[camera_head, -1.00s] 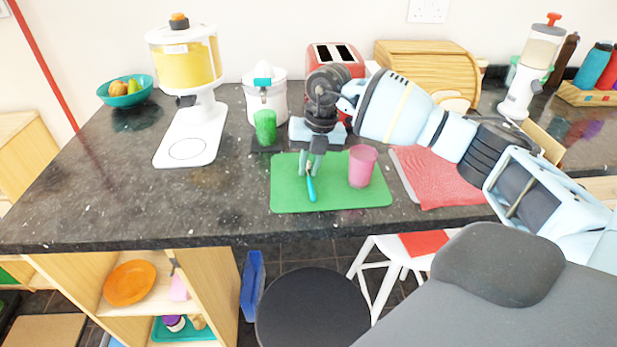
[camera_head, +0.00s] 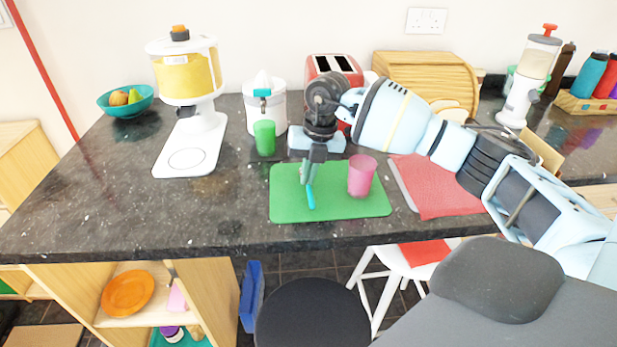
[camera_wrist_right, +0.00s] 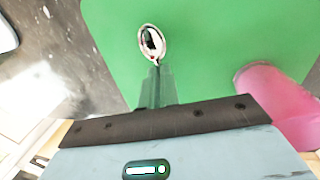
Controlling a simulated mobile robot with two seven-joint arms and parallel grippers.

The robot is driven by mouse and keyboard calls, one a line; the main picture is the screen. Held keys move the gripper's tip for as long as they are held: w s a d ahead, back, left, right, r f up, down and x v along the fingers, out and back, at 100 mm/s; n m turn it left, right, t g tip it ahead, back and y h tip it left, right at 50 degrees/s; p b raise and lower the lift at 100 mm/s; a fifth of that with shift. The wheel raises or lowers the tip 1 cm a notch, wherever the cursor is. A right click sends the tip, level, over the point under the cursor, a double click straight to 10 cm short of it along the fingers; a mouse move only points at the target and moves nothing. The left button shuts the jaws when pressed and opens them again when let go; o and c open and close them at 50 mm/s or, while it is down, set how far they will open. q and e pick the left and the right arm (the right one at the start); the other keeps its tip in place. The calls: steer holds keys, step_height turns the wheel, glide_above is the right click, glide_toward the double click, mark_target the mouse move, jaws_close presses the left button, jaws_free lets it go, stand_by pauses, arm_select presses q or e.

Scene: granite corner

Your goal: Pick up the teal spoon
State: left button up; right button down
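The teal spoon has a teal handle (camera_head: 310,198) that shows over the green mat (camera_head: 345,205) in the head view. Its shiny metal bowl (camera_wrist_right: 152,41) shows in the right wrist view, just beyond the fingertips. My right gripper (camera_head: 306,172) points down over the mat, and in the wrist view its fingers (camera_wrist_right: 155,78) are close together on the spoon's neck. The fingers hide part of the spoon. I cannot tell whether the spoon is clear of the mat. My left gripper is not in view.
A pink cup (camera_head: 361,176) stands on the mat, right of the gripper. A green cup (camera_head: 264,138) and a white juicer (camera_head: 264,103) stand behind the mat. A red cloth (camera_head: 440,187) lies to the right. The counter left of the mat is clear (camera_head: 190,212).

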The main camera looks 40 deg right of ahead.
steer(key=shift+r, duration=0.45)
steer(key=shift+a+r, duration=0.25)
steer(key=shift+r, duration=0.8)
steer(key=a, duration=0.5)
steer(key=a+r+b, duration=0.1)
steer(key=a, duration=0.9)
steer(key=shift+w+a+r, duration=0.15)
steer(key=shift+w+a, duration=0.05)
steer(key=shift+a, duration=0.1)
